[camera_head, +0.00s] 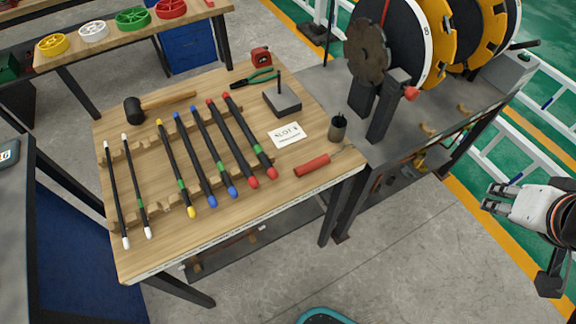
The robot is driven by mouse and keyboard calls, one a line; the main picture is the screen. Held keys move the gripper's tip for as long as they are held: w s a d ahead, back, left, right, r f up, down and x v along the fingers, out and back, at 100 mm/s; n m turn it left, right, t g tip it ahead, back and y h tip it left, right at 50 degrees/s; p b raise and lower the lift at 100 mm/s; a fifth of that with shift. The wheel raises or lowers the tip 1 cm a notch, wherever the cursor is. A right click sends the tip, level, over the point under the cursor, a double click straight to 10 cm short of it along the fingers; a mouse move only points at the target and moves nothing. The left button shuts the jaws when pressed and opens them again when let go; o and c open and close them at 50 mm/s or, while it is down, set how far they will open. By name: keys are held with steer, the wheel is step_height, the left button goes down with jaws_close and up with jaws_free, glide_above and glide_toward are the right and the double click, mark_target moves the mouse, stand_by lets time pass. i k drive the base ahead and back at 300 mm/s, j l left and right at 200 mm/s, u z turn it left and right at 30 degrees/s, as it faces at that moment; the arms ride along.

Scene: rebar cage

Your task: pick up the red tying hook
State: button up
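The red tying hook (312,165) lies on the wooden table near its right front corner. It has a thick red handle, and a thin metal shaft points right and up toward the dark cup. My gripper (490,199) is at the right edge of the view, well to the right of the table and apart from the hook. Its two dark fingers point left with a gap between them, and nothing is between them.
The wooden table (250,204) holds a rack of coloured-end bars, a hammer (160,104), green pliers (255,78), a tape measure (261,56), a grey block (282,102), a card (287,136) and a dark cup (338,128). A grey bench with large spools (395,40) adjoins it.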

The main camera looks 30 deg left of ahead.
mark_target(313, 164)
steer(key=u, duration=1.3)
